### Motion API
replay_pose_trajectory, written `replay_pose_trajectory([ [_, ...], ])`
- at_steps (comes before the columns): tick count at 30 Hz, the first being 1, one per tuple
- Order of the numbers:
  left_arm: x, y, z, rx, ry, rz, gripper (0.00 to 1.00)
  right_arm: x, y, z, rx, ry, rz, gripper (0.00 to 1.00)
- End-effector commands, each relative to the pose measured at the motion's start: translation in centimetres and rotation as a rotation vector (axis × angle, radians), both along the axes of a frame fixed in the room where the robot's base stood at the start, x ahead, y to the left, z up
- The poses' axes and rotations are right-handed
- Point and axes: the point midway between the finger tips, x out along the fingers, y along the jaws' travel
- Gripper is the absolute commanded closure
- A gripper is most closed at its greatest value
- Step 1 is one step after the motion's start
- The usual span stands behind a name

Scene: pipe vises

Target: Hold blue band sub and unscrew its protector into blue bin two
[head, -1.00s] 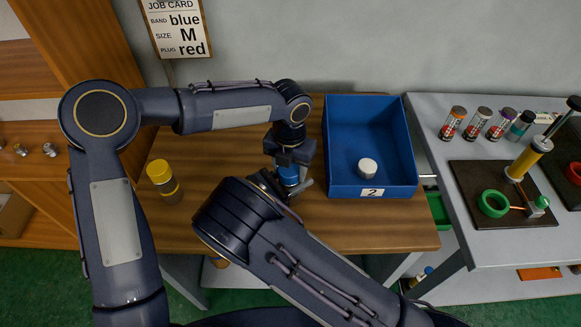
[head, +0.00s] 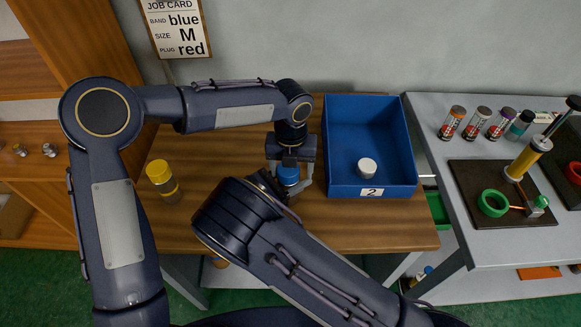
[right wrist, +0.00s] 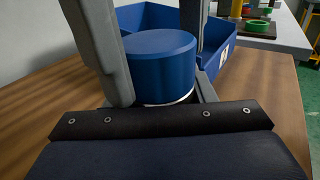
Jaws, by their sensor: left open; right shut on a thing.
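The blue band sub stands upright on the wooden bench, its blue protector (head: 289,174) on top; the protector also shows in the right wrist view (right wrist: 160,58). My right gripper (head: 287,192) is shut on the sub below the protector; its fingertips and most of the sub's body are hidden. My left gripper (head: 290,170) points down from above, open, with one finger on each side of the protector. Blue bin two (head: 410,165), labelled 2, stands just to the right. A white round piece (head: 367,168) lies inside it.
A yellow-capped sub (head: 163,180) stands on the bench at the left. A job card (head: 177,27) hangs on the wall, reading blue, M, red. A grey table (head: 450,245) at the right holds several capped tubes and a dark plate (head: 468,205) with a green ring (head: 493,203).

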Motion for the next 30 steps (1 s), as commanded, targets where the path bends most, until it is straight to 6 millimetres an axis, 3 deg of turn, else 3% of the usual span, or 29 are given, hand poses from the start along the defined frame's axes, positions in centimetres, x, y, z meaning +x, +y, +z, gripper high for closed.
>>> replay_pose_trajectory([
  [13, 0.2, 0.5, 0.3, 0.010, -0.001, 0.005, 0.29, 0.0, -0.3, 0.0, -0.003, -0.001, -0.009, 1.00],
  [22, 0.2, 0.4, 4.0, 0.009, -0.004, 0.005, 0.29, 0.0, -0.3, 0.0, -0.003, 0.001, -0.009, 1.00],
  [30, -0.1, 0.1, 5.4, 0.008, 0.008, -0.105, 0.33, 0.0, -0.2, 0.0, -0.001, 0.000, -0.006, 1.00],
])
